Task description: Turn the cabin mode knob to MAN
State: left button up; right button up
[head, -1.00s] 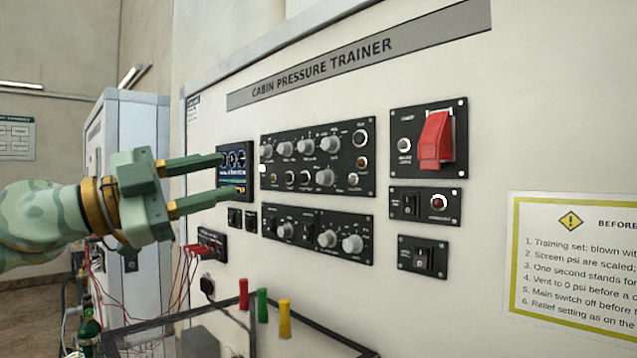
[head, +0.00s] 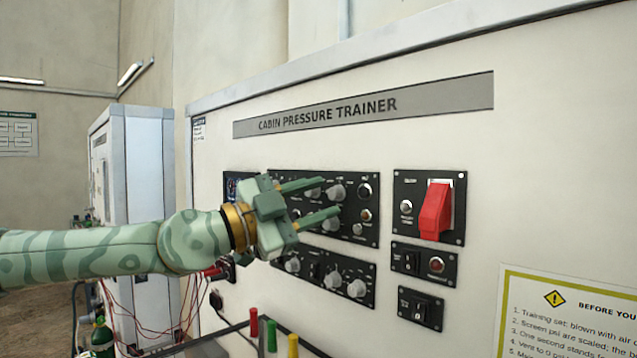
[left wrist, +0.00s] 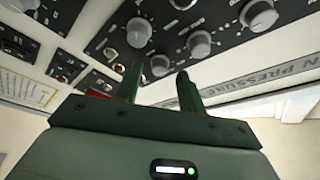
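The upper black control panel (head: 374,238) carries several grey knobs; the labels are too small to read, so I cannot tell which one is the cabin mode knob. A top-row knob (head: 336,193) shows just beyond my left gripper's upper finger, and a lower knob (head: 330,223) shows by the lower finger. My left gripper (head: 330,198) is open and empty in front of this panel, covering its left and middle parts. In the left wrist view its fingers (left wrist: 159,80) are apart, with a knob (left wrist: 160,65) showing between them. Contact is not visible. My right gripper is out of view.
A lower panel (head: 318,292) has more knobs. A red guarded switch (head: 436,210) and smaller switch panels (head: 420,309) are to the right. Red cables (head: 150,328) and coloured handles (head: 271,335) are below. A display (head: 235,186) is partly behind the gripper.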

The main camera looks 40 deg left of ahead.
pick_arm(q)
jog(key=shift+w+d+r, duration=0.1)
jog(key=shift+w+d, duration=0.05)
jog(key=shift+w, duration=0.2)
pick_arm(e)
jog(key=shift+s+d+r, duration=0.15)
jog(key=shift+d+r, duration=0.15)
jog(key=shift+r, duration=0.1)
pick_arm(q)
jog(key=shift+w, duration=0.1)
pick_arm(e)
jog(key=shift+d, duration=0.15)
pick_arm(q)
grip_shut()
